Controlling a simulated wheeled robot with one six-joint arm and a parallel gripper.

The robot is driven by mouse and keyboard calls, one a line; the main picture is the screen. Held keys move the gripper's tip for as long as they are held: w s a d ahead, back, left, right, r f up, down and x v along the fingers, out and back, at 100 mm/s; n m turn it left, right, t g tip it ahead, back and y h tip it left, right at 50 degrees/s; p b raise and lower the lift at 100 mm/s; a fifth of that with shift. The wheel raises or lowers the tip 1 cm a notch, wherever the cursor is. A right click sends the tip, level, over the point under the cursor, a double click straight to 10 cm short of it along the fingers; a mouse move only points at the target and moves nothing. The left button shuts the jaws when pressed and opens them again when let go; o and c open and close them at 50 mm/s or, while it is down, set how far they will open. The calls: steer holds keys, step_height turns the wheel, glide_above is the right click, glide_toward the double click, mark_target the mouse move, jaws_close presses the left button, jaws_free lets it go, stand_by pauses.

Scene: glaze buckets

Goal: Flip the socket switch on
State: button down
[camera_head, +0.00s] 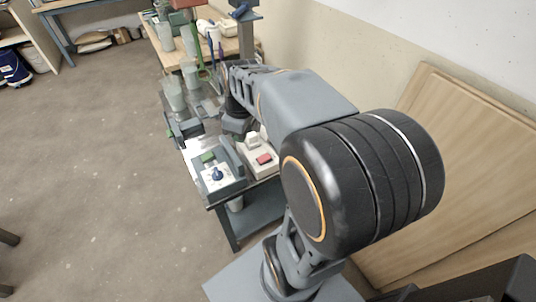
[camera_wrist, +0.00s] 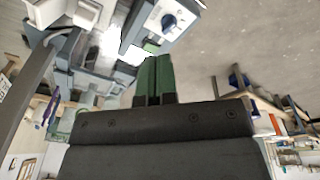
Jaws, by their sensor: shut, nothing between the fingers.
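A pale socket box with a red rocker switch (camera_head: 264,159) sits on the near end of the bench, and a white block stands behind the rocker. Whether the rocker is on or off cannot be told. My gripper (camera_wrist: 156,62) has its green fingers pressed together and empty. In the wrist view the fingers point toward a grey box with a blue dial, apart from the switch. In the head view my arm reaches over the bench, and its wrist is behind and left of the socket box.
The grey control box (camera_head: 218,176) with a blue dial and green button stands directly left of the socket box; its dial also shows in the wrist view (camera_wrist: 169,21). Several translucent buckets (camera_head: 173,93) stand farther along the bench. Wooden boards (camera_head: 465,160) lean on the right wall.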

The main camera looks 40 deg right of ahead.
mark_target(267, 155)
steer(key=w+d+f+n+b, duration=0.1)
steer(key=d+f+n, duration=0.1)
steer(key=d, duration=0.3)
steer(key=w+d+f+n+g+y+b, duration=0.1)
steer(key=w+d+f+n, duration=0.1)
steer(key=d+n, duration=0.2)
steer(key=w+d+f+n+y+b, duration=0.1)
steer(key=d+f+n, duration=0.2)
steer(key=d, duration=0.3)
steer(key=shift+w+d, duration=0.15)
steer(key=shift+w, duration=0.25)
steer(key=shift+f, duration=0.2)
steer(key=shift+g, duration=0.3)
steer(key=x, duration=0.8)
steer(key=b+x, duration=0.1)
steer(key=x, duration=0.3)
steer(key=shift+d+f, duration=0.25)
steer(key=shift+d, duration=0.1)
steer(key=shift+d+f, duration=0.15)
steer(key=shift+f, duration=0.5)
